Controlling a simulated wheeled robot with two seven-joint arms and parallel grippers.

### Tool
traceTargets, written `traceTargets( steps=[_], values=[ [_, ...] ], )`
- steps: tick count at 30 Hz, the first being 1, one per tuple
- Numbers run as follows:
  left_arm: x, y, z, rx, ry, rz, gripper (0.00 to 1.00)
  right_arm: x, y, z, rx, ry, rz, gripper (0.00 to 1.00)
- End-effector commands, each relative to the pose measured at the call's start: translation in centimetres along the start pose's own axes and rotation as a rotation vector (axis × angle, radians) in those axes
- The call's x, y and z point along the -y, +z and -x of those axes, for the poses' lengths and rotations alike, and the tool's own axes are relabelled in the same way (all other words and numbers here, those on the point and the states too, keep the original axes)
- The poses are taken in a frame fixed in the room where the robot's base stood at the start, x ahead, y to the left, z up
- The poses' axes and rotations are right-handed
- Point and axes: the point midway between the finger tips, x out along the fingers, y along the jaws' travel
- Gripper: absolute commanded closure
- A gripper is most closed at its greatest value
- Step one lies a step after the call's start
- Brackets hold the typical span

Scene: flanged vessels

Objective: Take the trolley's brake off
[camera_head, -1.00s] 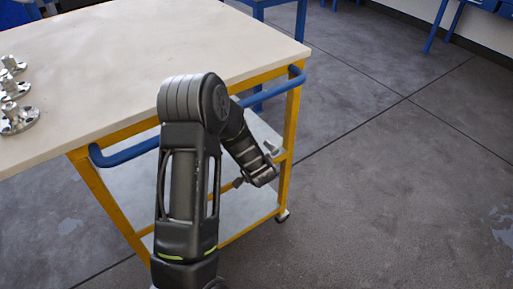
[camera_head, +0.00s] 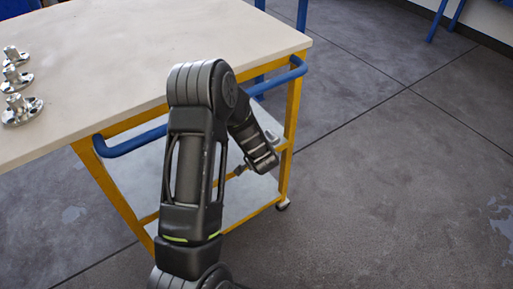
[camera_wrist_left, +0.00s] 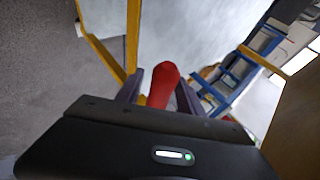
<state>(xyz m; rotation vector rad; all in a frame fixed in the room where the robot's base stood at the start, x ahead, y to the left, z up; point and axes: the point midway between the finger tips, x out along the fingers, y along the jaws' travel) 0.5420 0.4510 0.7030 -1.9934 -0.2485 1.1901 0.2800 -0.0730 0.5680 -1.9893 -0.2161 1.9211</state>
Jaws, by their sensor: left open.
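The trolley has a pale top (camera_head: 150,75), a yellow frame and a blue push rail (camera_head: 135,145) at its near end. My left arm reaches down past that end, and its wrist is beside the frame, below the top. In the left wrist view a red handle (camera_wrist_left: 163,84), seemingly the brake lever, stands between the two fingers of my left gripper (camera_wrist_left: 160,90). The gripper is open around it; whether a finger touches it I cannot tell. The red handle is hidden in the head view. My right gripper is not in view.
Several shiny flanged metal parts (camera_head: 18,85) stand at the left of the trolley top. A grey lower shelf (camera_head: 235,208) and a caster (camera_head: 282,204) show below. Blue-legged furniture stands behind. The floor at right is clear.

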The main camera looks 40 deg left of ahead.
Motion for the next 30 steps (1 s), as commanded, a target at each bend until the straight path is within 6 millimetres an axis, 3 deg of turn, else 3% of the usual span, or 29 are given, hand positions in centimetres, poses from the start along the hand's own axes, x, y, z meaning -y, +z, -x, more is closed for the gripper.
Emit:
traceTargets(
  steps=[8, 21, 30],
  values=[
    [0.1, -0.1, 0.9, -0.001, 0.001, 0.000, 0.55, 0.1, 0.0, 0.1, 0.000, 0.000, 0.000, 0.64],
    [0.1, -0.1, 7.3, -0.001, 0.000, 0.000, 0.55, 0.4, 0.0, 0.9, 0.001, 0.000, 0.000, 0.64],
    [0.0, 0.0, 7.8, 0.000, 0.000, 0.000, 0.55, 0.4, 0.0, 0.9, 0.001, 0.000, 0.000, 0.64]
  ],
)
